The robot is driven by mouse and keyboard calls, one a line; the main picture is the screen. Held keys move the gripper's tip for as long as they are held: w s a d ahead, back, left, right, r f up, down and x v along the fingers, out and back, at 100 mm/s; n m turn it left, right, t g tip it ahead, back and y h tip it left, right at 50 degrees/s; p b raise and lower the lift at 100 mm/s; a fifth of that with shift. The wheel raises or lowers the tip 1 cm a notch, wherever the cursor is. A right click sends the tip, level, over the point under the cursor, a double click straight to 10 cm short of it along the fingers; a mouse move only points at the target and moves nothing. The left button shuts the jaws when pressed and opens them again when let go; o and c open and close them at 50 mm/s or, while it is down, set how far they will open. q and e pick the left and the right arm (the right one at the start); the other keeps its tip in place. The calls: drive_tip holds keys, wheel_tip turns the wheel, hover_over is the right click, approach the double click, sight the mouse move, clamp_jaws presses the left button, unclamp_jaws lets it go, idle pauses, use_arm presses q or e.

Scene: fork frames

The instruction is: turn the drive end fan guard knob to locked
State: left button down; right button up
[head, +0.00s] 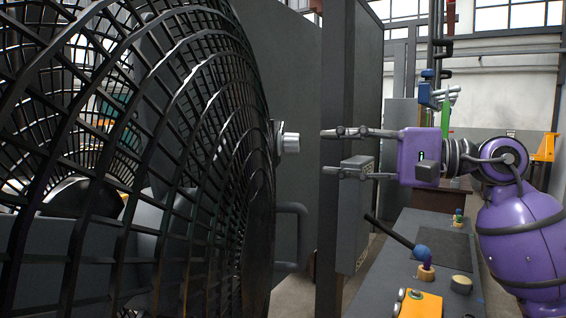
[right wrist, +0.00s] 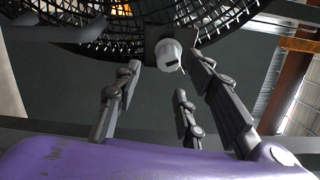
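The fan guard (head: 205,150) is a large black wire grille filling the left of the head view. The knob (head: 291,143) is a pale grey cylinder sticking out from the guard's right edge on a dark mount. In the right wrist view the knob (right wrist: 167,53) shows a whitish face with a short dark mark. My right gripper (head: 332,151) is open, its fingers pointing left at the knob with a gap between. In the right wrist view the spread fingers of my right gripper (right wrist: 170,80) have nothing between them. My left gripper is not in view.
A dark handle (head: 293,237) sticks out from the guard below the knob. A grey box (head: 355,215) on a dark post stands behind my right gripper.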

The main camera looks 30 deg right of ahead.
sight(289, 143)
drive_tip(key=p+x, duration=0.2)
drive_tip(key=x, duration=0.5)
drive_tip(key=shift+w+r+n, duration=0.2)
drive_tip(key=shift+r+n, duration=0.1)
drive_tip(key=shift+r, duration=0.1)
drive_tip(key=shift+d, duration=0.1)
clamp_jaws()
drive_tip(key=shift+f, duration=0.1)
